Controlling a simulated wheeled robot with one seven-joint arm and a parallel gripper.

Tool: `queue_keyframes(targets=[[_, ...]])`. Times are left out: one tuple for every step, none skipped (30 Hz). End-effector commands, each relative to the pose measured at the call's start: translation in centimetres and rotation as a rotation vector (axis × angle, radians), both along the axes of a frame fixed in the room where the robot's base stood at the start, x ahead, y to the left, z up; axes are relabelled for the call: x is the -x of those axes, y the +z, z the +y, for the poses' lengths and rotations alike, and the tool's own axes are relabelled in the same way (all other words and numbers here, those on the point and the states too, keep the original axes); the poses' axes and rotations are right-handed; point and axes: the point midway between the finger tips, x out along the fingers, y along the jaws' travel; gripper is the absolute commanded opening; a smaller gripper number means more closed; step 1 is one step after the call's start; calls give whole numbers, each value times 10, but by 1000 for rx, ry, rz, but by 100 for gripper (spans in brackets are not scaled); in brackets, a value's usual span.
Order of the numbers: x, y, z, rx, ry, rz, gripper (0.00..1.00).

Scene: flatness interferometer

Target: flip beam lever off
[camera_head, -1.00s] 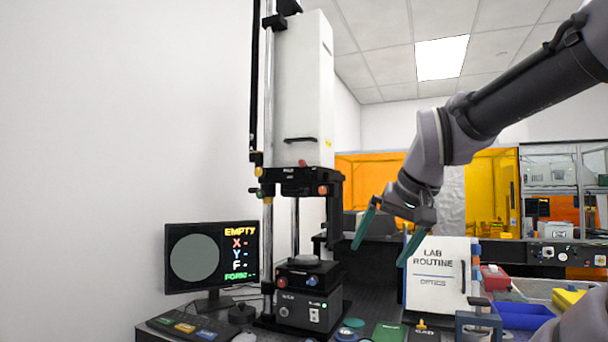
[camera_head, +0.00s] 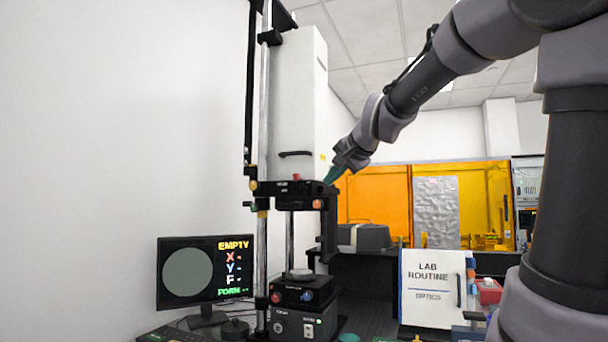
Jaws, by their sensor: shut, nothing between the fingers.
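The interferometer is a tall white column housing (camera_head: 298,105) on a black head block (camera_head: 290,194). The block carries small coloured controls: a red one (camera_head: 297,177) on top, an orange one (camera_head: 317,204) at its right front, and a yellow one at its left. I cannot tell for sure which of them is the beam lever. My gripper (camera_head: 331,178) is at the right upper edge of the block, close to the red and orange controls. Its green fingers are together and hold nothing. Whether they touch the block cannot be told.
A monitor (camera_head: 205,270) reading EMPTY stands at the left. Below the head is a stage unit (camera_head: 304,322) with a round disc (camera_head: 299,274). A white LAB ROUTINE board (camera_head: 431,289) stands at the right. A grey case (camera_head: 363,237) is behind.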

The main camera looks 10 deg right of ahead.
Motion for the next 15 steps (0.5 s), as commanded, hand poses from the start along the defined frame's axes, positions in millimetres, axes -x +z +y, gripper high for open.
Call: queue_keyframes(targets=[[-24, 15, -2, -51, -35, -32, 0], [-36, 25, -4, -84, -55, -52, 0], [-50, 36, -6, -123, -80, -76, 0], [-59, 43, -7, -150, -98, -92, 0], [-67, 49, -9, -174, -111, -106, 0], [-76, 56, -11, -203, -130, -122, 0], [-82, 61, -12, -220, -140, -132, 0], [-87, 64, -13, -234, -150, -140, 0], [-92, 68, -15, -251, -160, -149, 0], [-95, 70, -16, -260, -166, -155, 0], [-97, 71, -16, -266, -170, -158, 0], [-98, 73, -17, -272, -173, -160, 0], [-99, 73, -17, -276, -175, -161, 0], [-99, 74, -17, -277, -175, -162, 0], [-99, 74, -17, -277, -175, -162, 0]])
